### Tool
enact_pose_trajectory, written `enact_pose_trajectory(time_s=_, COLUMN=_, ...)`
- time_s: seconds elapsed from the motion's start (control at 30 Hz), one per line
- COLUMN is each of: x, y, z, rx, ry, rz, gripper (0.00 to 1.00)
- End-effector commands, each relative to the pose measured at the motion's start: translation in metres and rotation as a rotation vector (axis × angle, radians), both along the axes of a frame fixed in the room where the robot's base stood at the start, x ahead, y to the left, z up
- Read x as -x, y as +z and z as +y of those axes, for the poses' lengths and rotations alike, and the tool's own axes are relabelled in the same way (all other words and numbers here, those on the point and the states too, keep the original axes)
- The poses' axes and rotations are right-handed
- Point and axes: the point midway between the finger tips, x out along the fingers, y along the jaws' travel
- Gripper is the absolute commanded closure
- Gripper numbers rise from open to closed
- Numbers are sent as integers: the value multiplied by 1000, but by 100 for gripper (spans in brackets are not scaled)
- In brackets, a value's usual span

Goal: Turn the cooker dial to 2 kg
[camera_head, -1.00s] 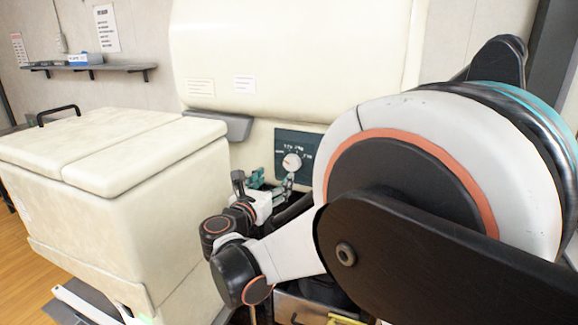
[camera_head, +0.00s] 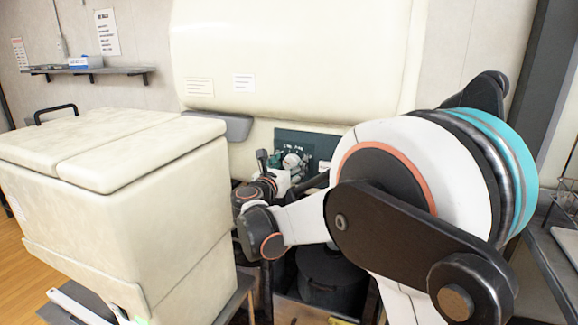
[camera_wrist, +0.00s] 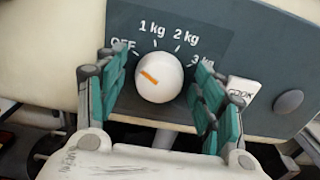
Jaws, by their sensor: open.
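The cooker dial (camera_wrist: 165,92) is a white round knob on a dark panel (camera_wrist: 250,45). Its orange mark slants to the upper left, toward the OFF side. OFF, 1 kg, 2 kg and 3 kg are printed around it from left to right, with 2 kg at its upper right. My gripper (camera_wrist: 160,84) is open, with one set of green finger pads left of the dial and one right. A gap shows between the knob and the pads on both sides. In the head view the dial (camera_head: 291,160) is partly hidden behind my gripper.
A COOK button (camera_wrist: 240,91) is just right of the right finger, with a round grey knob (camera_wrist: 289,102) beyond it. A cream lidded box (camera_head: 120,200) stands left of my arm in the head view. The large cream cooker body (camera_head: 295,50) rises above the panel.

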Motion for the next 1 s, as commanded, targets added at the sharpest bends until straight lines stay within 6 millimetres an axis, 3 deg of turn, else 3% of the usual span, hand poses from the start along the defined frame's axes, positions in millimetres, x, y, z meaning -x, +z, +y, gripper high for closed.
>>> enact_pose_trajectory(time_s=0.03, x=0, y=0, z=0, rx=0, ry=0, rz=0, gripper=37)
enact_pose_trajectory(time_s=0.23, x=0, y=0, z=0, rx=0, ry=0, rz=0, gripper=80)
enact_pose_trajectory(time_s=0.67, x=0, y=0, z=0, rx=-51, ry=0, rz=-18, gripper=80)
enact_pose_trajectory(time_s=1.0, x=1, y=1, z=-1, rx=-280, ry=0, rz=-102, gripper=80)
